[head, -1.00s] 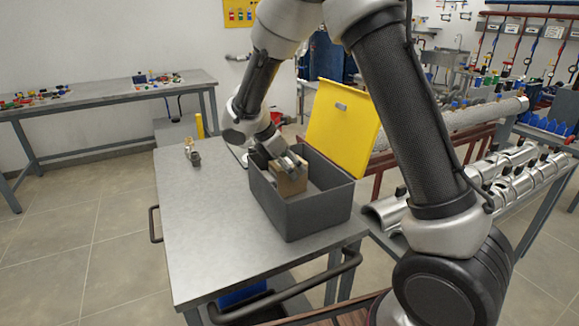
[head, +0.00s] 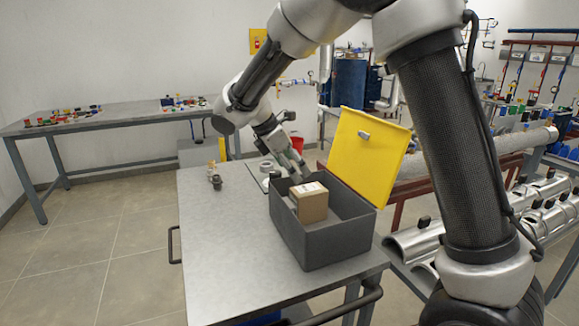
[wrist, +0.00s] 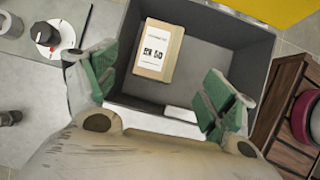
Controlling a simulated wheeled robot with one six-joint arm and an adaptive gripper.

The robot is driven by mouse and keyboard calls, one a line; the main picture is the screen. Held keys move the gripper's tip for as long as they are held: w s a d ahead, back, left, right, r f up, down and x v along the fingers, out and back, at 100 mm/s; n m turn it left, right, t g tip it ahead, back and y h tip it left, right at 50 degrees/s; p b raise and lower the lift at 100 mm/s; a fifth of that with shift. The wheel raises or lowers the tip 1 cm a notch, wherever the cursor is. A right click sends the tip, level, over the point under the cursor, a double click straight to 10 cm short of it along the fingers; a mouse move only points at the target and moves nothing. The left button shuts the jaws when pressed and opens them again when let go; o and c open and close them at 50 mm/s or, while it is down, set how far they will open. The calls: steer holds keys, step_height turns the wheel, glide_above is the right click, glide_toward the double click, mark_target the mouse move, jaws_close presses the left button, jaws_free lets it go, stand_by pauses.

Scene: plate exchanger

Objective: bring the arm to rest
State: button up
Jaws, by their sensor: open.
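A small brown carton (head: 312,206) with a white label stands inside the grey box (head: 325,240), apart from the fingers. The carton (wrist: 158,50) also shows in the wrist view, label facing the camera. The yellow lid (head: 365,150) of the box stands open.
The cart top (head: 225,265) is mostly clear on the left. A small brass-and-dark fitting (head: 215,178) stands there. Silver pipe shells (head: 420,240) lie on a rack at the right. A bench (head: 100,125) with small parts stands at the back left.

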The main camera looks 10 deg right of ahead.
steer(key=s+d+f+m+g+y, duration=0.1)
steer(key=s+d+f+m+g, duration=0.15)
steer(key=s+m, duration=0.35)
steer(key=s+d+r+m+t+y, duration=0.2)
steer(key=s+d+r+m, duration=0.3)
steer(key=s+d+m, duration=0.2)
steer(key=s+d+r+m+t+y, duration=0.2)
steer(key=s+d+m, duration=0.5)
steer(key=s+d, duration=0.4)
steer(key=s+r+t, duration=0.1)
steer(key=s+r, duration=0.1)
steer(key=s, duration=0.3)
steer(key=shift+s+d+r+y, duration=0.15)
steer(key=shift+s+r+y, duration=0.15)
steer(key=shift+r+y, duration=0.1)
